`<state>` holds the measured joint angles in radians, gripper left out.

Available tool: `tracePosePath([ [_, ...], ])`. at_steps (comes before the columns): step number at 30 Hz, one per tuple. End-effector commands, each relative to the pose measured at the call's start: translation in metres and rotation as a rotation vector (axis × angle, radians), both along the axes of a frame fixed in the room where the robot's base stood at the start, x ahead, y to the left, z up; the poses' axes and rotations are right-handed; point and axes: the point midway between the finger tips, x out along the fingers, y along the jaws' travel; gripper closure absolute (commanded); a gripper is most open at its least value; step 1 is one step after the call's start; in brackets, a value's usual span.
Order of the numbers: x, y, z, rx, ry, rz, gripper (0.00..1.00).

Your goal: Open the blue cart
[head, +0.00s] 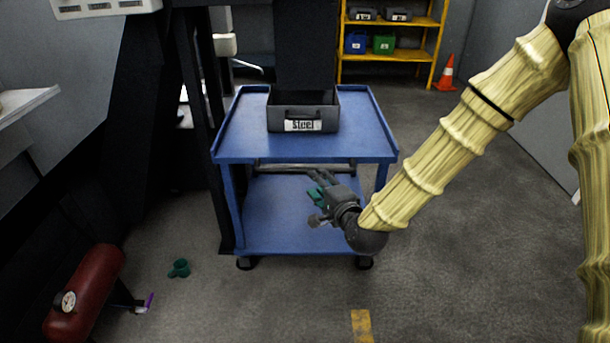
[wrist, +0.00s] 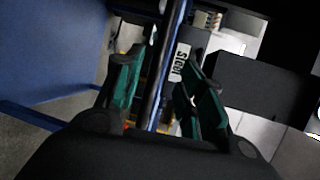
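The blue cart (head: 232,150) stands in the middle of the head view, with a top tray, a lower shelf (head: 290,225) and casters. A dark handle bar (head: 290,168) runs under the top tray's front edge. My gripper (head: 318,187) is in front of the cart, just below that edge, near the bar's right part. In the wrist view my gripper (wrist: 163,95) is open, its green-padded fingers apart. A dark bar (wrist: 158,75) with blue edging lies between them in the picture; I cannot tell whether either finger touches it. No separate door or drawer shows.
A grey bin labelled "steel" (head: 303,112) sits on the top tray. A red tank (head: 85,290) and a small green part (head: 179,268) are on the floor at left. A yellow rack (head: 390,55) and an orange cone (head: 446,73) stand behind. Floor right of the cart is clear.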

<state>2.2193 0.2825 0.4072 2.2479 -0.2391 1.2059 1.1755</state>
Motion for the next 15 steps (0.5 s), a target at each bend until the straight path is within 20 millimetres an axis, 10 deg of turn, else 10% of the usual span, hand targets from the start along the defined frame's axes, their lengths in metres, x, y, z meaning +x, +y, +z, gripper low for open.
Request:
tracePosePath([
  [15,0.071,0.030,-0.016,-0.003,0.000,0.002,0.61],
])
